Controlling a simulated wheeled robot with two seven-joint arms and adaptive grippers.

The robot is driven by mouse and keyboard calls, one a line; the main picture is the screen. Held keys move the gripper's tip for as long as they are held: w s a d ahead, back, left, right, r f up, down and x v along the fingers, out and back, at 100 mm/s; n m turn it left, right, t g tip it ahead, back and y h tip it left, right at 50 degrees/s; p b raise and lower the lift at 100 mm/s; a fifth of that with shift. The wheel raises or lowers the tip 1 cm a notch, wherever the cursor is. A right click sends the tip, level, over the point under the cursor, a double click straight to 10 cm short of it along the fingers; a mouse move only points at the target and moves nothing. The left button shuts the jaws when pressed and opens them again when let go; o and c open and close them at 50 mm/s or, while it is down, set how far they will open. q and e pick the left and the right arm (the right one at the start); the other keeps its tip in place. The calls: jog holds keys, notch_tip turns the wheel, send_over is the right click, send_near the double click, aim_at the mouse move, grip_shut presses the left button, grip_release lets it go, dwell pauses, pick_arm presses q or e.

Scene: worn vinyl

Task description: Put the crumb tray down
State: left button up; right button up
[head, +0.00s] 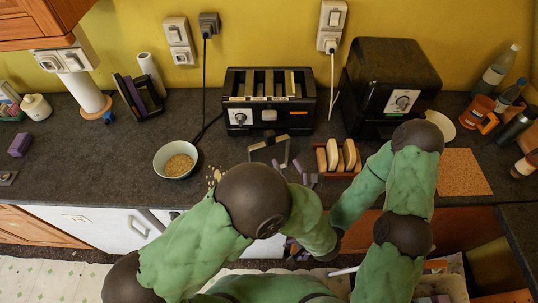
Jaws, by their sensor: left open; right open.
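A dark, thin, angular piece with pale edges (268,147), which looks like the crumb tray, shows in front of the black toaster (238,116). I cannot tell whether it rests flat on the counter. My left gripper (290,169), with purple finger pads, is open just in front of that piece. It appears empty; my left elbow hides part of this area. My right gripper (302,252) is low at the counter's front edge, mostly hidden by my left forearm. It is open, with nothing visible in it.
A bowl of crumbs (160,165) stands to the left, with loose crumbs (215,175) beside it. A rack of bread slices (340,173) stands right of my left gripper. A black oven-like box (390,80) and cork mat (463,172) are further right. The left front counter is clear.

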aim_at(269, 142)
pick_arm(q)
jog(key=x, duration=0.7)
jog(key=r+x, duration=0.1)
jog(key=x, duration=0.2)
jog(key=shift+w+a, duration=0.2)
jog(key=shift+w, duration=0.05)
grip_shut()
